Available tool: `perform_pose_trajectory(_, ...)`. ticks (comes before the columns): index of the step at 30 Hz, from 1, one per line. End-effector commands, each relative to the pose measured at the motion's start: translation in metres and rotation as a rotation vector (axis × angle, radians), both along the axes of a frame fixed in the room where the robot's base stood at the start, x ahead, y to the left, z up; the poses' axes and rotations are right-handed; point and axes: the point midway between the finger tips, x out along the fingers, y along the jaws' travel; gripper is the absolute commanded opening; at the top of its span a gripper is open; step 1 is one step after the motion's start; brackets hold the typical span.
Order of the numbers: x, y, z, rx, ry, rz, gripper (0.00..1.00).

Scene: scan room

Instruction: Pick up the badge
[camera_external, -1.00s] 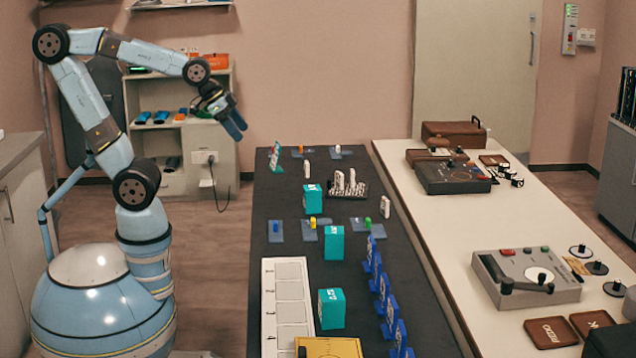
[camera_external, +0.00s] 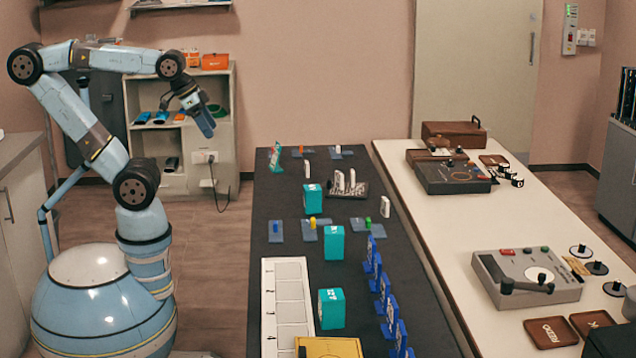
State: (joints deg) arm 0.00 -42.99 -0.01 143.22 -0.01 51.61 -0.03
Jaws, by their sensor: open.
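My gripper (camera_external: 207,127) hangs in the air left of the dark table (camera_external: 345,285), in front of the shelf unit. It points down and to the right, holds nothing that I can see, and is open. I cannot tell for sure which thing is the badge. A small upright teal, white and red piece (camera_external: 276,157) stands at the table's far left corner. Several blue upright pieces (camera_external: 376,267) stand in a row along the right side. Small white upright pieces (camera_external: 385,206) stand farther back. My gripper is apart from all of these.
Teal boxes (camera_external: 333,243) stand along the table's middle. A white numbered strip (camera_external: 268,310) and a yellow box (camera_external: 330,348) lie at the near end. Flat blue plates (camera_external: 276,237) lie farther back. A light table (camera_external: 440,225) with grey and dark devices stands at right.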

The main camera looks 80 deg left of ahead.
Motion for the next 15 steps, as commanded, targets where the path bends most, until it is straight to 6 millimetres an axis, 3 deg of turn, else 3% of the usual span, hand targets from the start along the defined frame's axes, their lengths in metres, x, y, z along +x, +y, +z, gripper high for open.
perform_pose_trajectory(7, 0.019, 0.008, 0.009, 0.008, 0.021, 0.01, 0.79)
perform_pose_trajectory(15, 0.083, 0.041, 0.029, 0.032, 0.088, 0.033, 0.79)
